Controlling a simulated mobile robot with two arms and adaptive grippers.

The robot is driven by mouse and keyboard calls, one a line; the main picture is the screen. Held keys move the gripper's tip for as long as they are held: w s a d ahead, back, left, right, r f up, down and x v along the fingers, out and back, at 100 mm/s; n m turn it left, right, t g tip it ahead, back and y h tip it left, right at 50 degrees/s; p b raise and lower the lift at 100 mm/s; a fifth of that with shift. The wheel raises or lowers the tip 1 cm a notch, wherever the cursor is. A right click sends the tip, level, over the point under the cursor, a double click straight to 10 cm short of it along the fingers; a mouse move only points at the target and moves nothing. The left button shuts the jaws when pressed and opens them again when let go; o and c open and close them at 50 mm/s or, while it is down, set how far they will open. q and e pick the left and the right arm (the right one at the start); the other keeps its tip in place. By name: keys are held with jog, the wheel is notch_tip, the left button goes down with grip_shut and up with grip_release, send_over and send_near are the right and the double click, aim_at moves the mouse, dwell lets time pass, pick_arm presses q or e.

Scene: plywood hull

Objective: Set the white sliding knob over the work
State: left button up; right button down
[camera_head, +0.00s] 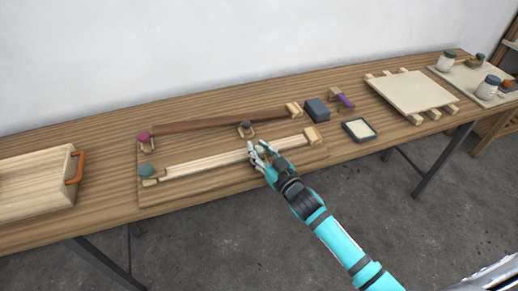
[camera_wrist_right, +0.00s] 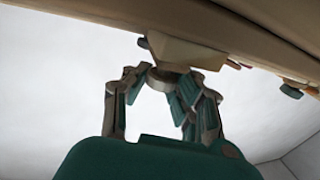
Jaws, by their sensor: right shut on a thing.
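The white sliding knob (camera_wrist_right: 162,75) shows in the wrist view as a pale rounded piece under a pale block (camera_wrist_right: 190,53). My right gripper (camera_wrist_right: 165,88) is shut on the knob, with fingers on both sides of it. In the head view the right gripper (camera_head: 262,154) is at the long pale wooden rail (camera_head: 208,161), right of its middle, and its fingers hide most of the knob. The rail lies along the front of a wooden board (camera_head: 190,190). I cannot tell which piece is the work. My left gripper is not in view.
A dark reddish-brown bar (camera_head: 210,123) lies behind the rail, with a red knob (camera_head: 143,137), a teal knob (camera_head: 146,170) and a dark knob (camera_head: 246,125) nearby. A dark block (camera_head: 317,109) and a shallow tray (camera_head: 360,129) stand right. A wooden box (camera_head: 35,185) stands left.

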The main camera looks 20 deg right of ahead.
jog(key=shift+w+r+p, duration=0.1)
jog(key=shift+w+p, duration=0.05)
jog(key=shift+p, duration=0.15)
jog(key=c, duration=1)
grip_release()
jog(key=v, duration=1.2)
jog(key=shift+f, duration=0.2)
